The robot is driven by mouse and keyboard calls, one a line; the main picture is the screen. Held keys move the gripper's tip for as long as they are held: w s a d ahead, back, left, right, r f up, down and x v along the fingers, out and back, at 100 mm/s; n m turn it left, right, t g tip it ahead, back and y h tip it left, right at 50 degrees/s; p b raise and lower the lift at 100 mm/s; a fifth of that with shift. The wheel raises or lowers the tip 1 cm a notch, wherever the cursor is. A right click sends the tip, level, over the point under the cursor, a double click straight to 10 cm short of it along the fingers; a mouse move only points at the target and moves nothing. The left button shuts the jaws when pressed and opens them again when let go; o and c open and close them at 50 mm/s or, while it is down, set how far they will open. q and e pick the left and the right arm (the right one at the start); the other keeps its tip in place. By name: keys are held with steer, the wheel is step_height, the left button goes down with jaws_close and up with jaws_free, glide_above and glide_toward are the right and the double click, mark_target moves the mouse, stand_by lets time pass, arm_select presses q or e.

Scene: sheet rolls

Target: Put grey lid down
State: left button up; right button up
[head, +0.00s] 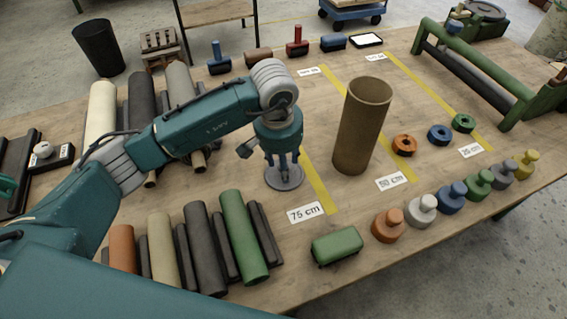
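The grey lid (285,181) is a flat round disc in the middle of the head view, at the 75 cm yellow strip. My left gripper (283,163) points straight down over its centre, with its fingertips at the lid. The fingers hide the lid's middle, so I cannot tell whether they are closed on it. The lid looks level and at or very near the tabletop; any small gap is not visible. An upright open brown tube (360,130) stands to its right, apart from it. My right gripper is not in view.
Several rolls (242,238) lie front left, with more behind my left arm. A green block (337,245) and a row of coloured knobbed pieces (451,198) line the front right. A green rack (480,85) stands back right.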

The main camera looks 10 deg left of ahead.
mark_target(281, 179)
arm_select(q)
step_height(281, 179, up, 11)
steer(key=s+b, duration=0.1)
steer(key=b, duration=0.1)
steer(key=shift+s+a, duration=0.2)
steer(key=shift+s, duration=0.15)
